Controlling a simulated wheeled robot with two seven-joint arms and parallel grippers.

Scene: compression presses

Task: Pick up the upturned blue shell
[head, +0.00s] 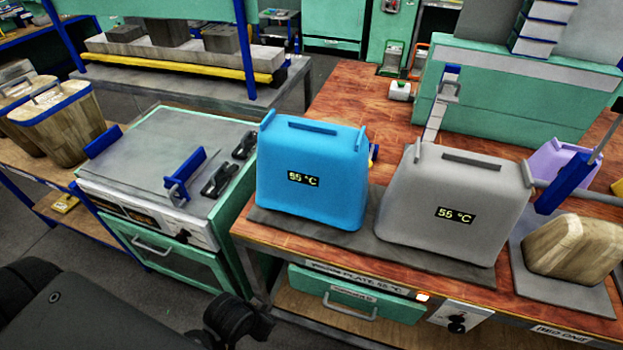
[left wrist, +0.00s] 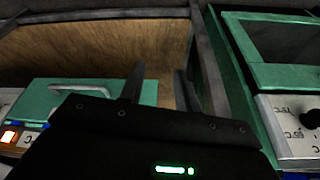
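The blue shell (head: 312,180) stands on a dark plate on the wooden bench in the middle of the head view. Black parts of my left arm show at the lower left of the head view, well below the shell. The shell is not in the left wrist view. My right gripper is not in view.
A grey shell (head: 455,210) reading 55 °C stands close to the right of the blue one. A wooden-looking block (head: 573,250) sits farther right. A green-sided machine (head: 170,160) with blue handles stands left. The green drawer (head: 355,300) is under the bench front.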

